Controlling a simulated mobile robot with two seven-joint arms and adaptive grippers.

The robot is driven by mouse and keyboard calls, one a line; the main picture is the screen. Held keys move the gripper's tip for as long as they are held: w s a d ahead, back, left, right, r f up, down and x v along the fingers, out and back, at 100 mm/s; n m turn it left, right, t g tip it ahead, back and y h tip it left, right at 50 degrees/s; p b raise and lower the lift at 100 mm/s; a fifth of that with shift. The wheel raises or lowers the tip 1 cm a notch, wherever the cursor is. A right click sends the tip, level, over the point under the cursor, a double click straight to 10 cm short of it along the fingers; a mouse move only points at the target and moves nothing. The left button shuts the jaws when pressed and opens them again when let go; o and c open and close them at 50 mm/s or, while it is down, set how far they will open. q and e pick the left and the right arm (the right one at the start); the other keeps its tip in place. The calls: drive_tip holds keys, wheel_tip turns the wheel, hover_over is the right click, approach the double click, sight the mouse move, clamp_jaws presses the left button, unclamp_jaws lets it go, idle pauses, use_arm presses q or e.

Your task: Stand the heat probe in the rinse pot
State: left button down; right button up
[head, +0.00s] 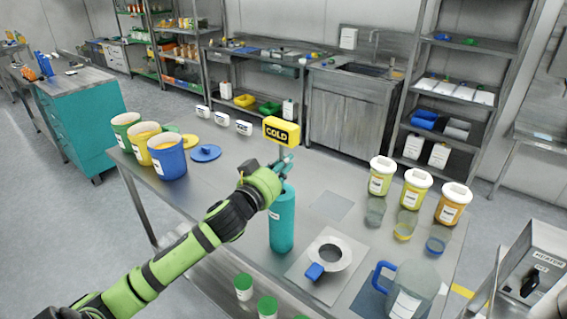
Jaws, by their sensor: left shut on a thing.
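The heat probe (281,131) has a yellow head with a dark display reading COLD and a short grey stem below it. My left gripper (283,168) is shut on the probe's stem and holds it roughly upright. The rinse pot appears to be the tall teal cylinder (282,225) standing on the steel table, directly below the gripper in the picture. The gripper's fingers overlap the pot's rim, so I cannot tell whether the probe's lower end is inside the pot or above it. My right gripper is not in view.
A clear jug (410,289) stands at front right, green-lidded jars (243,286) at the front. Buckets (167,155) stand at left, labelled tubs (416,188) at right.

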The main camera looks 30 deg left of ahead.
use_arm(q)
drive_tip(key=shift+f+b, duration=1.6)
drive_tip(key=shift+f, duration=0.9)
